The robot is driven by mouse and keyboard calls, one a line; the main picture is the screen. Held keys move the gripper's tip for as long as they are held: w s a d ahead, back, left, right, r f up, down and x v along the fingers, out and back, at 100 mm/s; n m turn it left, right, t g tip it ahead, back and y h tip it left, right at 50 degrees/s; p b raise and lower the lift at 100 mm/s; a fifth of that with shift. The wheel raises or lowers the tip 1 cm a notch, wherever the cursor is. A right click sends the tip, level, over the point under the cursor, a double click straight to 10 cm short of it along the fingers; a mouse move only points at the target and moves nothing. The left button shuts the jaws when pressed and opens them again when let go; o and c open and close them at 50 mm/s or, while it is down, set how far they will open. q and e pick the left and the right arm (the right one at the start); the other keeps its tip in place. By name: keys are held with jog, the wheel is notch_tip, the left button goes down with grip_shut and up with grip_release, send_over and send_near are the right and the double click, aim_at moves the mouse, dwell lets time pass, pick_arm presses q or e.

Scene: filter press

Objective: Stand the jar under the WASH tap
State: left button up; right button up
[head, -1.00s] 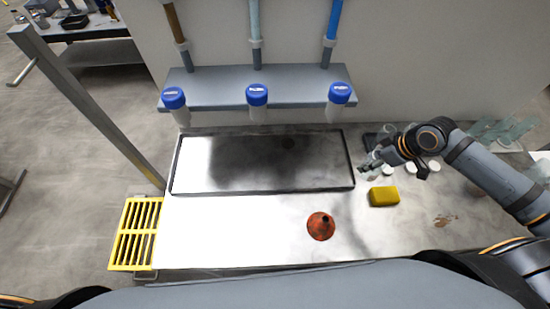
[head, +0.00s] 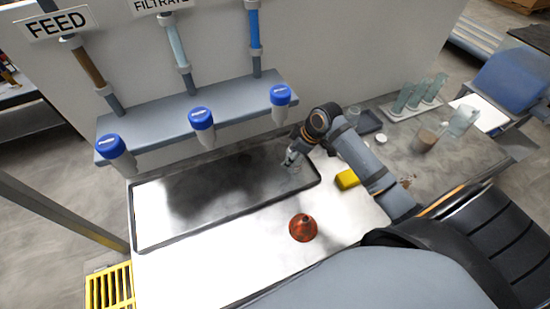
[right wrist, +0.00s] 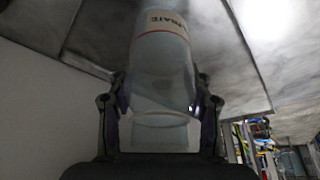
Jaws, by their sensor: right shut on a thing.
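My right gripper (head: 289,158) is shut on a clear jar (head: 293,164) over the right end of the metal tray (head: 142,243). In the right wrist view the jar (right wrist: 162,85) sits between both fingers (right wrist: 160,108) and carries a red-lined label ending in "RATE". Whether its base touches the tray cannot be told. Three blue-capped taps hang from a shelf: left (head: 111,146), middle (head: 202,119) and right (head: 280,95). Signs read FEED and FILTRATE over the left and middle pipes; no sign shows over the right, blue pipe (head: 254,30). The jar is just below and front-right of the right tap. My left gripper is out of view.
An orange-red funnel (head: 303,228) stands on the bench in front of the tray. A yellow sponge (head: 347,179) lies right of the tray, beside my right arm. A rack of glass plates (head: 418,94) and a brown-filled beaker (head: 424,141) stand further right. The tray's left and middle are clear.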

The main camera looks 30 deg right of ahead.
jog(key=shift+w+a+f, duration=0.55)
jog(key=shift+w+a, duration=0.2)
jog(key=shift+w, duration=0.1)
jog(key=shift+w+a+f, duration=0.15)
jog(key=shift+w+a, duration=0.25)
jog(key=shift+a, duration=0.05)
jog(key=shift+w+a+f+p, duration=0.45)
jog(key=shift+w+a+f, duration=0.15)
jog(key=shift+f, duration=0.25)
jog(key=shift+w+a+f, duration=0.1)
jog(key=shift+w+f, duration=0.1)
jog(key=shift+f, duration=0.05)
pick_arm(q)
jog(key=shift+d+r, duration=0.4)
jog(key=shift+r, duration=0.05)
pick_arm(e)
jog(key=shift+s, duration=0.1)
jog(key=o, duration=1.1)
jog(key=shift+f, duration=0.1)
